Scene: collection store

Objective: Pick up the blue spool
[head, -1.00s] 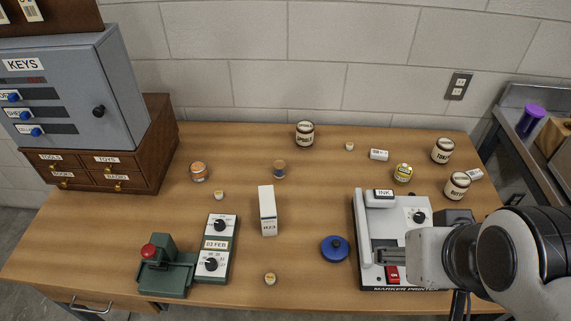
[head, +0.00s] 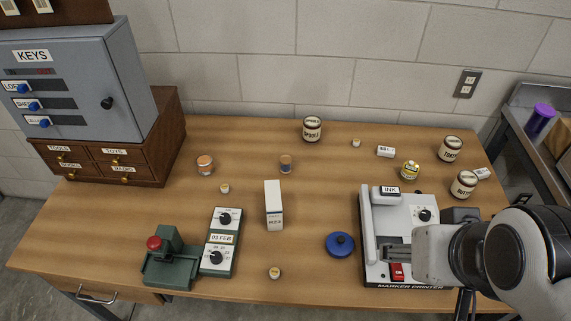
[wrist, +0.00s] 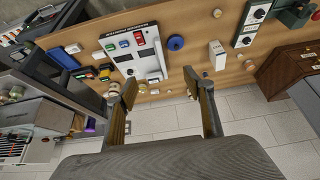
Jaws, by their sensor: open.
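The blue spool (head: 286,164) is small, with tan ends and a dark blue band. It stands upright on the wooden table behind the white box in the head view. In the wrist view it is too small to tell for sure. My gripper (head: 393,254) hangs over the marker printer at the right front, well to the right of and nearer than the spool. In the wrist view my gripper (wrist: 163,88) has its two fingers wide apart with nothing between them.
The white box (head: 273,205) stands just in front of the spool. An orange-brown spool (head: 205,166) is to its left, a labelled jar (head: 312,129) behind it. A blue knobbed lid (head: 340,244) lies beside the marker printer (head: 370,272). The key cabinet (head: 130,85) stands at left.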

